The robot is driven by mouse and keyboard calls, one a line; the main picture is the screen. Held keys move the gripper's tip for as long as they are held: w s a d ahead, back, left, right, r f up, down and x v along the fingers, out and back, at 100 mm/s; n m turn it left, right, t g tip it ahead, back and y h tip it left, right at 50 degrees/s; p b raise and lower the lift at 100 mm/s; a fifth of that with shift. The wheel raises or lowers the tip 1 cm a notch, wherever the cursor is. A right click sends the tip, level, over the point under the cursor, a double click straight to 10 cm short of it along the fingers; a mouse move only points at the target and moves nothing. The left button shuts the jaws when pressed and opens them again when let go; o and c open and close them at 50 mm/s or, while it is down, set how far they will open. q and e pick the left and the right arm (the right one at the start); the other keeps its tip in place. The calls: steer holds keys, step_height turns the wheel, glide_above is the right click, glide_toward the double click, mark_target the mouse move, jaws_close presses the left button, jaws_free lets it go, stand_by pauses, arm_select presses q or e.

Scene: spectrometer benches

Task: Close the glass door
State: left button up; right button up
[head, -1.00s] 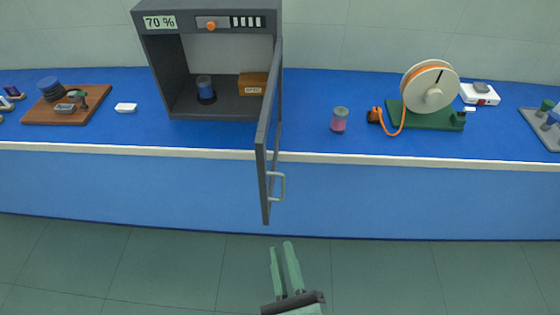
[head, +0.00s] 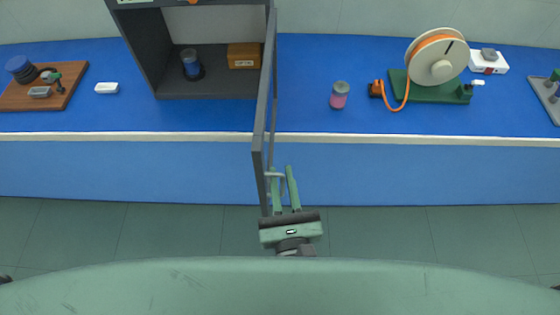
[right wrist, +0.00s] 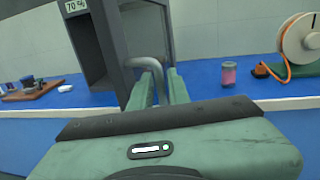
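The glass door (head: 259,165) of the grey cabinet (head: 143,52) stands wide open, swung out past the bench's front edge. Its pale handle (head: 274,175) is near the door's free edge. It also shows in the right wrist view (right wrist: 145,62). My right gripper (head: 283,168) is at the handle, in front of the bench. Its green fingers are apart, and in the right wrist view (right wrist: 158,82) the handle's bent end shows between them. Whether they touch the handle cannot be told. My left gripper is in no view.
Inside the cabinet are a blue jar (head: 191,64) and a brown box (head: 244,56). A pink jar (head: 340,96) and an orange cable reel (head: 436,64) stand on the bench right of the door. A wooden board (head: 43,93) lies at left.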

steer(key=shift+w+a, duration=0.15)
steer(key=shift+w, duration=1.1)
jaws_close()
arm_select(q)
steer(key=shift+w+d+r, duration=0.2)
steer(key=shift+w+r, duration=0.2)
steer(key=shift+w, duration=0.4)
